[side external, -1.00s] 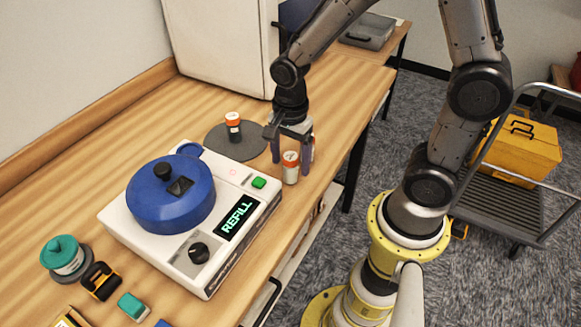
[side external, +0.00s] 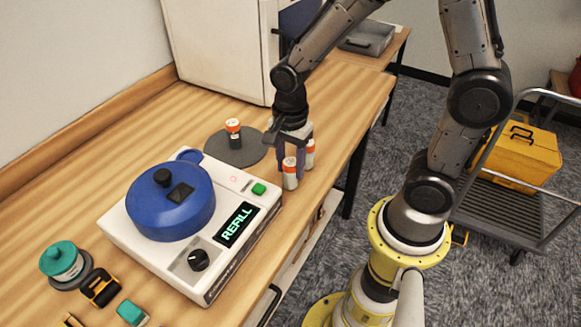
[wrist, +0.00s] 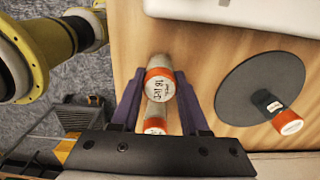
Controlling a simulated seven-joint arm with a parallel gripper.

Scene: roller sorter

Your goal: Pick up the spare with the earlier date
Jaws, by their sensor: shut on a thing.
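My gripper (side external: 290,160) is shut on the nearer spare (side external: 290,175), a white jar with an orange cap, with one finger on each side. In the wrist view this jar (wrist: 160,86) is the larger one between the finger ends, and its cap bears a date that seems to read 16 SEP. A second orange-capped spare (side external: 309,155) stands close behind; in the wrist view its cap (wrist: 155,125) shows nearer the palm, its lettering too small to read. Whether the held jar is clear of the table I cannot tell.
A dark round mat (side external: 255,148) holds another orange-capped jar (side external: 235,133). A white machine (side external: 172,272) with a blue lid (side external: 165,205) and a REFILL display stands in front. A teal-capped jar (side external: 61,258) is at the left. The table's edge lies close at the right.

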